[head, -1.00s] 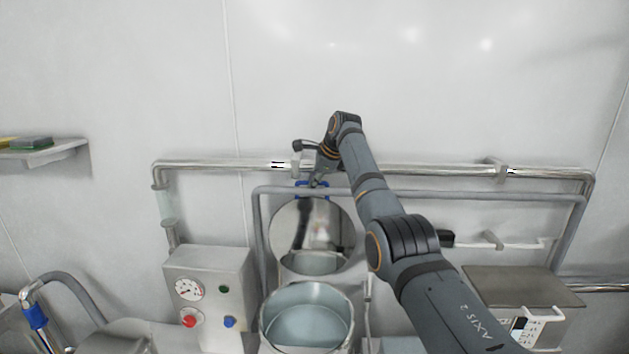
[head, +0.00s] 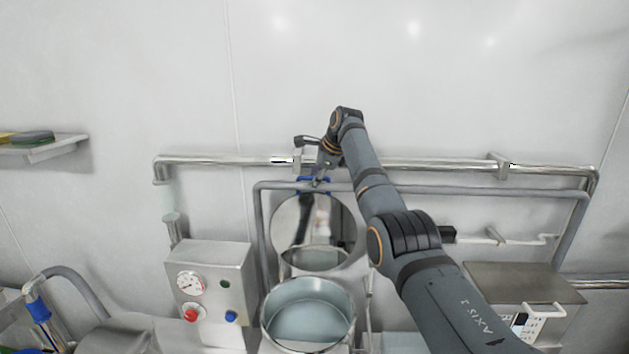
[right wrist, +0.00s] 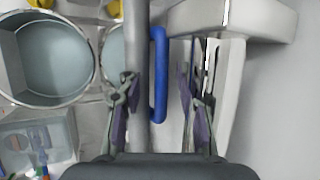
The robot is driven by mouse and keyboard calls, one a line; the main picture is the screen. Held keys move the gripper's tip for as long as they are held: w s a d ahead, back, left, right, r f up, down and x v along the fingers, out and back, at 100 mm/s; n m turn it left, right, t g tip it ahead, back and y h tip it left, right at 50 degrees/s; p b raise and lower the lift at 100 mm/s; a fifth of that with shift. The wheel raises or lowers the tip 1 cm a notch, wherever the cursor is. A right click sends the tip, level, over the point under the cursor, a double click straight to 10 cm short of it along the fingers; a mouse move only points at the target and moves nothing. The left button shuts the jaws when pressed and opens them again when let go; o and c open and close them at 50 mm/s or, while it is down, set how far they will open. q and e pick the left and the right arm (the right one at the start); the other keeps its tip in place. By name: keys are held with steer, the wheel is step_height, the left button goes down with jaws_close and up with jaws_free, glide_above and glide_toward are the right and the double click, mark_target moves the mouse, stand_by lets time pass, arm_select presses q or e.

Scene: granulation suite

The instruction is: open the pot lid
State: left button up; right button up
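The round, mirror-like pot lid (head: 300,222) stands raised behind the open pot (head: 308,315) in the head view. Its blue handle (head: 307,181) is at its top edge. My right gripper (head: 318,180) is at this handle, partly hidden by its own wrist. In the right wrist view, the handle (right wrist: 159,75) lies between the spread fingers of my right gripper (right wrist: 156,85), with gaps on both sides. The gripper is open and holds nothing. The pot (right wrist: 45,58) shows at the left of that view. My left gripper is not in view.
A grey pipe frame (head: 440,194) and a steel wall pipe (head: 420,166) run close to my right gripper. A control box (head: 212,285) with gauge and buttons stands left of the pot. A steel-topped unit (head: 520,283) stands at right. The wall above is bare.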

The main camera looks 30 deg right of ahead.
steer(key=v, duration=1.1)
steer(key=shift+s+r, duration=0.15)
steer(key=shift+r, duration=0.1)
steer(key=shift+d, duration=0.1)
steer(key=shift+f, duration=0.1)
